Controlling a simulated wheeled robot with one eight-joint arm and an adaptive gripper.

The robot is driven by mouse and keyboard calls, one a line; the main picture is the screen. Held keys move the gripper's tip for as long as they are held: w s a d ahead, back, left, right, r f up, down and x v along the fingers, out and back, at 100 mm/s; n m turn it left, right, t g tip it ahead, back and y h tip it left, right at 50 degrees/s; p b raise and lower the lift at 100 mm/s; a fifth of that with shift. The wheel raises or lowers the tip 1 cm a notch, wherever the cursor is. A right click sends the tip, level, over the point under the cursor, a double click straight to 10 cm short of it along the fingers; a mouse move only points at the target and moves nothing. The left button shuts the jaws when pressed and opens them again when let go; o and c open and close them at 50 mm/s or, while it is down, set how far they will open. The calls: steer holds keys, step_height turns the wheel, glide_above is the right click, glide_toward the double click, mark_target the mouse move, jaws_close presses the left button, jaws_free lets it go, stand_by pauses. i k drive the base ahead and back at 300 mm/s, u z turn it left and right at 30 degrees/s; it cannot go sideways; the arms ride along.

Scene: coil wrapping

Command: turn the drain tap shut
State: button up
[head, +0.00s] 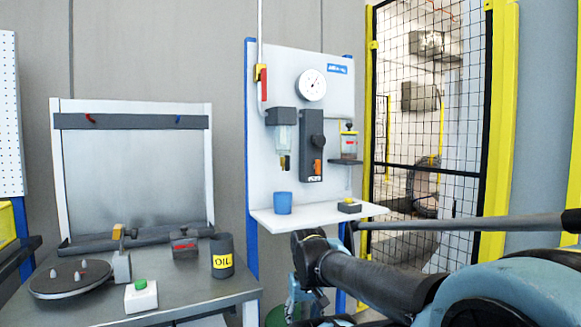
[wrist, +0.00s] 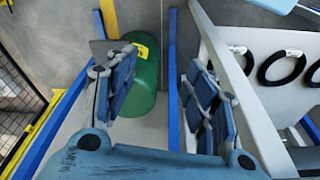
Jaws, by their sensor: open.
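The drain tap (head: 285,164) appears to be the small brass and dark fitting under the clear filter bowl (head: 283,138) on the white panel. It is too small to tell which way its handle points. A blue cup (head: 284,203) stands below it on the white shelf (head: 318,216). My gripper (head: 308,295) hangs low in front of the panel, below the shelf and apart from the tap. In the wrist view my gripper (wrist: 163,72) has its two fingers spread wide with nothing between them. The tap is not in the wrist view.
A red-handled valve (head: 263,84), gauge (head: 312,84) and dark unit (head: 311,145) are on the panel. A button box (head: 349,207) sits on the shelf. A green drum (wrist: 146,85) is on the floor beyond my fingers. A bench stands left, a mesh fence (head: 425,120) right.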

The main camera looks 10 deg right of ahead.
mark_target(287, 162)
steer(key=z, duration=0.35)
steer(key=k, duration=0.85)
steer(key=z, duration=0.3)
